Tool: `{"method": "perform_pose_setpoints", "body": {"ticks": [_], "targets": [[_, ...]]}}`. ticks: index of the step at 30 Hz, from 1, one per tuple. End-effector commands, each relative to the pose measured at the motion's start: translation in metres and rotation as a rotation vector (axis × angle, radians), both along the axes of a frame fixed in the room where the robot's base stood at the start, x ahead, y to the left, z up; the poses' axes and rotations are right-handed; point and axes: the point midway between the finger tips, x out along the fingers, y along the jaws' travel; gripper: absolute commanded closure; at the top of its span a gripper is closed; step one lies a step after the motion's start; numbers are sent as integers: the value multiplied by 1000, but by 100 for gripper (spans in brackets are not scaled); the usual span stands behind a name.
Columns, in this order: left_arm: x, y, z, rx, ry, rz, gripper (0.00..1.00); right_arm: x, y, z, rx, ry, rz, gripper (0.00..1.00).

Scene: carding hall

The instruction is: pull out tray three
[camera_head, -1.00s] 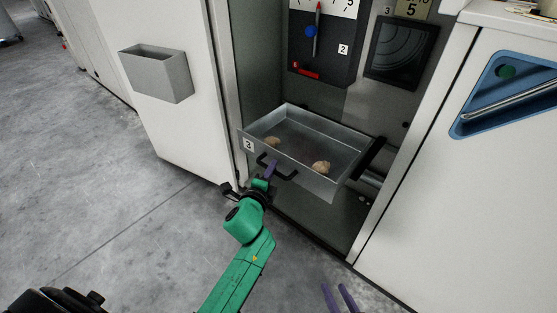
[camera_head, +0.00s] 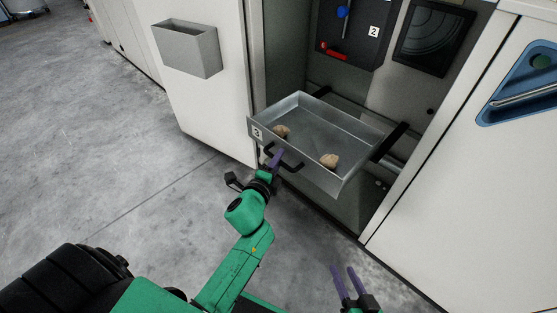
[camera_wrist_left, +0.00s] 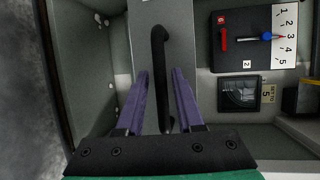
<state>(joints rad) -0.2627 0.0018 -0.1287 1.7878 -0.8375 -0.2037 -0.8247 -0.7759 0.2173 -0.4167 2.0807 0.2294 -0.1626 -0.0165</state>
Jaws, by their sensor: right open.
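The metal tray (camera_head: 340,121) sticks out of the open cabinet bay, with a small number label (camera_head: 258,133) at its front left corner that is too small to read for sure. Two brownish lumps (camera_head: 329,161) lie in it. A black bar handle (camera_head: 292,166) is on its front; it also shows in the left wrist view (camera_wrist_left: 158,52). My right gripper (camera_head: 344,283) is open and empty, low in front of the cabinet.
Black rails (camera_head: 392,141) run beside and behind the tray. A grey bin (camera_head: 187,49) hangs on the white door at the left. A white panel with a blue recess (camera_head: 520,85) stands at the right. The floor in front is clear.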

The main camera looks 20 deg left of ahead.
Motion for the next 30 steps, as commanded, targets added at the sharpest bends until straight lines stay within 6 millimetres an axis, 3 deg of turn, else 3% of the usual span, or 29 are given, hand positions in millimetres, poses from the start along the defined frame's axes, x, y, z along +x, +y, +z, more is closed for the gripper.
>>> {"method": "perform_pose_setpoints", "body": {"ticks": [10,14,23,30], "targets": [[-1,0,1,-1,-2,-1,53,0,2,1,9,0,-5,50],[-12,-1,3,-2,0,-1,53,0,3,5,11,3,-8,50],[-83,-2,14,-4,4,2,53,2,3,13,6,5,-2,50],[-133,-3,21,-3,3,2,53,1,1,2,7,-1,-3,50]]}}
